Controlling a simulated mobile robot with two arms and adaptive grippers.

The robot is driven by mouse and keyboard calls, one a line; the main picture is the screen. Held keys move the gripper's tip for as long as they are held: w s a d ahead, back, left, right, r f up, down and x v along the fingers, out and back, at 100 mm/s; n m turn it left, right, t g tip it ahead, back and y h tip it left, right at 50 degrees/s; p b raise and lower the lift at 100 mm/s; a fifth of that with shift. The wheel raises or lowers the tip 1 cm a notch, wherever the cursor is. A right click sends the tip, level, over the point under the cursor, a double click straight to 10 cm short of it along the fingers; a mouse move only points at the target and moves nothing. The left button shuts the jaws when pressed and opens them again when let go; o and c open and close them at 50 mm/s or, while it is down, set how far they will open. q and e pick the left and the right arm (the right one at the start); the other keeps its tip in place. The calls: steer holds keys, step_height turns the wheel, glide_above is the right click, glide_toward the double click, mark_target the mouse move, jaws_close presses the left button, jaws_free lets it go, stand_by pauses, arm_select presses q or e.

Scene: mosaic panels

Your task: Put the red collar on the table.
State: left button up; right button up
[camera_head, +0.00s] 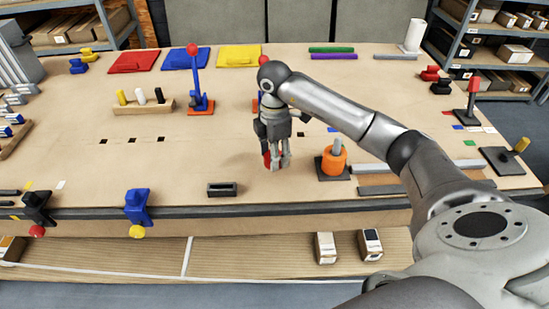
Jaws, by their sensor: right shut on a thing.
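The red collar (267,160) is mostly hidden behind the fingers of my right gripper (277,166). My right gripper points down and is shut on the collar, low over the wooden table (215,163) or touching it; I cannot tell which. An orange collar (333,162) sits around a grey peg (338,146) on a dark square base, just right of my right gripper. My left gripper does not show.
A small dark block (222,189) lies near the front edge. Blue (137,205) and black clamps grip that edge. A blue stand (198,98) and a wooden rack (143,106) stand further back. The table left of my right gripper is mostly clear.

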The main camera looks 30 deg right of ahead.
step_height(320, 180, down, 3)
steer(key=shift+w+d+p, duration=0.1)
steer(key=shift+w+p, duration=0.05)
steer(key=shift+p, duration=0.85)
steer(key=shift+f, duration=0.2)
steer(key=shift+f, duration=0.1)
steer(key=shift+f, duration=0.15)
steer(key=o, duration=1.3)
